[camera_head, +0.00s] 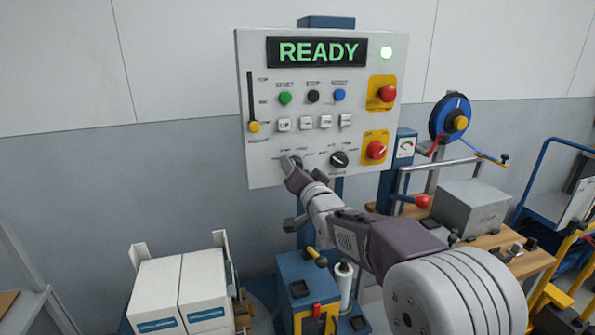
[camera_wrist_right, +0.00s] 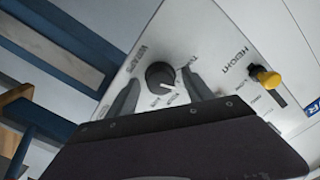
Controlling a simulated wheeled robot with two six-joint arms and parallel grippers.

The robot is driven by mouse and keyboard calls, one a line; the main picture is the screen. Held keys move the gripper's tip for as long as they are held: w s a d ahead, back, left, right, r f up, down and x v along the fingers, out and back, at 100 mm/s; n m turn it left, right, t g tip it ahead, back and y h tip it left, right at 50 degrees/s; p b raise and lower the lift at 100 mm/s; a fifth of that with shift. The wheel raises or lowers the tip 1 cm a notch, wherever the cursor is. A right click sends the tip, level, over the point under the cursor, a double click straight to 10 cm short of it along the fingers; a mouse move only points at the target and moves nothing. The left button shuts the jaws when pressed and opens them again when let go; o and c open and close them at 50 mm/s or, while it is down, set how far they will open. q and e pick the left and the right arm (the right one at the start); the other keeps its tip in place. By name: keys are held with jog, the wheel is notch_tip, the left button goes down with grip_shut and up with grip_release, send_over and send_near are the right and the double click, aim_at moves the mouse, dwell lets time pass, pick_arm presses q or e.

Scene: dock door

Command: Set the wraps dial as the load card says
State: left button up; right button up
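The wraps dial (camera_wrist_right: 160,76) is a round dark knob with a white pointer line on the grey control panel (camera_head: 255,168). In the right wrist view its pointer points down and slightly right; the small words around it are hard to read. In the head view it is mostly hidden by my right gripper (camera_head: 291,165). The right gripper's two fingers are apart, one on each side of the knob, with gaps visible in the wrist view. I cannot make out a load card. My left gripper is not in view.
A second dial (camera_head: 338,159) sits to the right on the panel. Red knobs on yellow plates (camera_head: 376,150), coloured buttons and a yellow height slider (camera_head: 254,126) are also there. White boxes (camera_head: 205,280) stand lower left.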

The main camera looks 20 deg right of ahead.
jog(key=s+b, duration=0.1)
jog(key=s, duration=0.8)
jog(key=shift+d, duration=0.15)
